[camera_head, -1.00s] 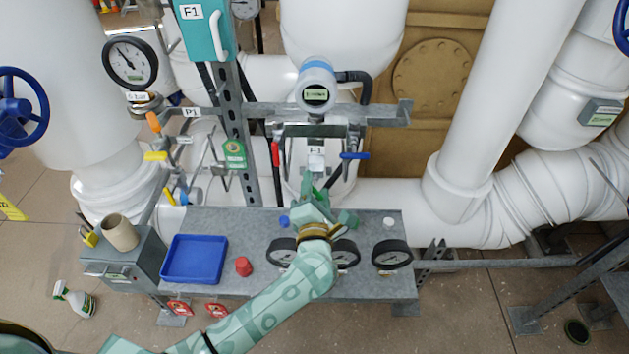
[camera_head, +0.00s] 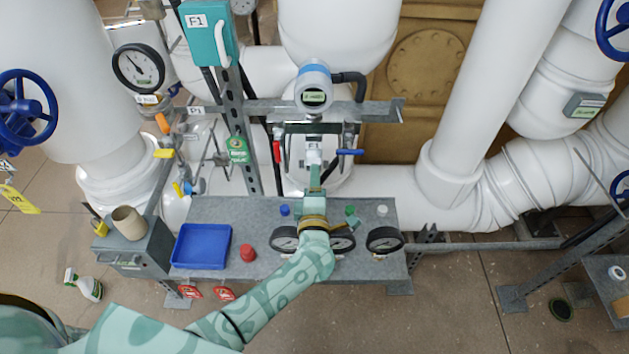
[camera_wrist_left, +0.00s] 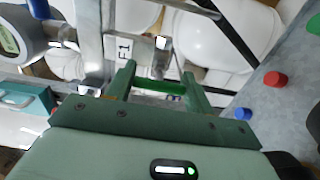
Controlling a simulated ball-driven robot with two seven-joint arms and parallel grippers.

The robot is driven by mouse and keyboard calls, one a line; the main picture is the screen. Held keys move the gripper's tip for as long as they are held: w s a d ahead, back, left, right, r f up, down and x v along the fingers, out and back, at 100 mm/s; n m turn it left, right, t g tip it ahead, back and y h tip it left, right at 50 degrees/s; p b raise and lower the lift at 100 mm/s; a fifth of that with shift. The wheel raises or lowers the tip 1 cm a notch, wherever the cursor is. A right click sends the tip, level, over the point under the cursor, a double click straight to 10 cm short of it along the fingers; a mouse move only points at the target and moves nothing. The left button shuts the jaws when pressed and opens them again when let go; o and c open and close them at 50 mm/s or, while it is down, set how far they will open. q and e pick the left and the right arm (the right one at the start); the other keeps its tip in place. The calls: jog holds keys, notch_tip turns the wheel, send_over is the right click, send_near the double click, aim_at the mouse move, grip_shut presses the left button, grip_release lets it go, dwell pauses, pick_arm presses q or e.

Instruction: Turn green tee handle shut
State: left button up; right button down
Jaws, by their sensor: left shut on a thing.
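The green tee handle (camera_wrist_left: 170,88) shows in the left wrist view as a green bar lying across between the two fingers. My left gripper (camera_wrist_left: 160,80) is shut on it. In the head view my left gripper (camera_head: 315,172) reaches up over the bench, just below the white fitting under the round display gauge (camera_head: 314,92). There the fingers and wrist hide most of the handle, and I cannot tell its angle. My right gripper is in neither view.
The grey bench (camera_head: 213,208) carries a blue tray (camera_head: 201,246), a red cap (camera_head: 248,253), small caps and several black-rimmed dials (camera_head: 384,240). A red lever (camera_head: 277,152) and a blue lever (camera_head: 350,152) flank the gripper closely. A grey rail (camera_head: 375,109) crosses above.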

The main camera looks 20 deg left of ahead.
pick_arm(q)
jog(key=shift+f, duration=0.1)
jog(key=o, duration=1)
jog(key=shift+d, duration=0.1)
jog(key=v, duration=1.6)
jog(key=shift+s+p, duration=0.15)
jog(key=shift+p, duration=0.15)
